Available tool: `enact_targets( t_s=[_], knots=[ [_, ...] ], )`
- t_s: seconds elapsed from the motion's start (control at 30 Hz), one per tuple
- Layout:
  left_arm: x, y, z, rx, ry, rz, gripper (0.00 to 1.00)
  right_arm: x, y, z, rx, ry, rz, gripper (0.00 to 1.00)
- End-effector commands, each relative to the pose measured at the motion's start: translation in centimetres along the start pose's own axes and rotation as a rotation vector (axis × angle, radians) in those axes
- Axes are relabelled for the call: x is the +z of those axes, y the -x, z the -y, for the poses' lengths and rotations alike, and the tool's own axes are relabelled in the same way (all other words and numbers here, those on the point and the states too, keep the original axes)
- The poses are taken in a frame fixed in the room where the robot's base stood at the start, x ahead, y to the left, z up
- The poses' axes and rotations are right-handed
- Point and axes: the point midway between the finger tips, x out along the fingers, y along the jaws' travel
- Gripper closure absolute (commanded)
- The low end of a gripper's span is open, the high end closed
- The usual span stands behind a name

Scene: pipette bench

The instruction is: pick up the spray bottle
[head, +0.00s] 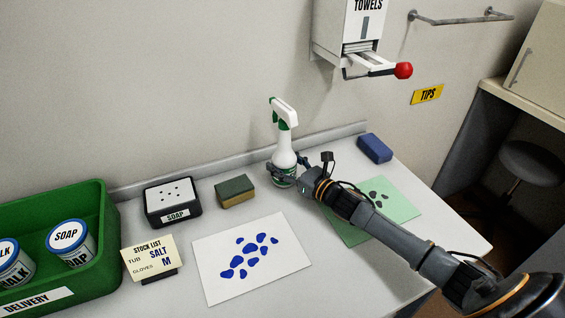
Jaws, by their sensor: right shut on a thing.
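The spray bottle (285,145) is white with a green and white spray head and a green label low on its body. It stands upright at the back of the bench in the head view. My right gripper (283,173) is shut on the lower body of the spray bottle, its fingers covering part of the label. My right arm reaches in from the lower right. I cannot tell whether the bottle's base touches the bench. My left gripper is not in view.
A sponge (235,191) and a soap dish (172,201) lie left of the bottle. A blue block (374,148) lies to the right. White (219,285) and green (401,205) spotted sheets lie in front. A green delivery crate (101,230) with tubs stands left. A towel dispenser (335,30) hangs above.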

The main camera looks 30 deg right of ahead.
Motion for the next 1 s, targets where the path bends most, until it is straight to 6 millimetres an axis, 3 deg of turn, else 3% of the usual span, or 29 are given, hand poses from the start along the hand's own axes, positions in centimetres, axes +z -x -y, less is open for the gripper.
enact_targets(
  t_s=[0.23, 0.37, 0.47, 0.67, 0.8, 1.0],
  knots=[
    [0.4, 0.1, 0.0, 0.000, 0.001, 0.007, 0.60, 1.6, -0.1, 0.0, 0.002, 0.003, 0.006, 0.95],
    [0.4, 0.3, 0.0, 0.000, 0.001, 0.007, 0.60, 3.5, -0.1, 0.0, 0.003, 0.005, 0.007, 0.95],
    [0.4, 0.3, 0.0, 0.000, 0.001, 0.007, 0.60, 4.8, 1.2, -0.6, 0.004, 0.005, 0.004, 0.95],
    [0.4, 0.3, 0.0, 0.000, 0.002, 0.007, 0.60, 9.2, 4.7, -2.1, 0.006, 0.008, 0.002, 0.95],
    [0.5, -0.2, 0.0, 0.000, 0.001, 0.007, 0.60, 10.3, 7.7, -3.4, 0.004, 0.004, -0.002, 0.95],
    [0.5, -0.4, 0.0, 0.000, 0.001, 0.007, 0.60, 11.9, 10.6, -4.7, 0.003, 0.002, -0.001, 0.95]
  ],
)
